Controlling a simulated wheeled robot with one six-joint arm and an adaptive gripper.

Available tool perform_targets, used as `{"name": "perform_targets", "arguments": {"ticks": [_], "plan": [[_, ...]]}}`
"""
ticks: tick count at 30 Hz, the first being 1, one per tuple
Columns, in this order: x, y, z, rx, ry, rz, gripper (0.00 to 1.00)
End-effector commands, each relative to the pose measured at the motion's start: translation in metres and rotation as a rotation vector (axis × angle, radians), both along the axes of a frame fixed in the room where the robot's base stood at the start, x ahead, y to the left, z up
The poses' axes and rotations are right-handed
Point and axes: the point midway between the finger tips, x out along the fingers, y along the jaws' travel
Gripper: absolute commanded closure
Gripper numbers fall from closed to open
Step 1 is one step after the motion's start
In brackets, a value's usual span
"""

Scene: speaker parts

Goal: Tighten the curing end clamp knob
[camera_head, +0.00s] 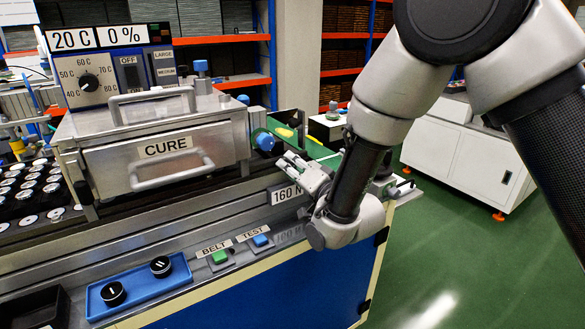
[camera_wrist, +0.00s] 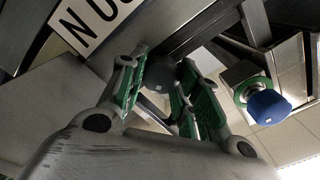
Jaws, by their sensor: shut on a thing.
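My gripper (camera_head: 308,172) is at the right end of the bench, in front of the "160 N" plate (camera_head: 286,194). In the wrist view its green-padded fingers (camera_wrist: 165,98) are closed around a dark grey rounded part (camera_wrist: 156,78), mostly hidden by the fingers. A blue knob (camera_head: 264,140) on a green collar sits at the right of the CURE box (camera_head: 165,160), just left of my gripper. A blue knob with a green ring (camera_wrist: 268,106) also shows in the wrist view, right of the fingers and apart from them. I cannot tell which part is the end clamp knob.
A green BELT button (camera_head: 219,257) and a blue TEST button (camera_head: 262,240) are on the bench front. Green floor (camera_head: 450,250) is clear at right, before a white cabinet (camera_head: 465,155).

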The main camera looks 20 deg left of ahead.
Motion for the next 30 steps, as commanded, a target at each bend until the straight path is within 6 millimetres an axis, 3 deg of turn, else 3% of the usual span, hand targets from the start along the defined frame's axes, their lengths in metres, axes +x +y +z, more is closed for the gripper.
{"name": "perform_targets", "arguments": {"ticks": [15,30], "plan": [[0.0002,-0.0017,-0.0033,0.283,0.337,-0.001,0.91],[0.0000,-0.0022,-0.0048,0.398,0.475,-0.004,0.91]]}}
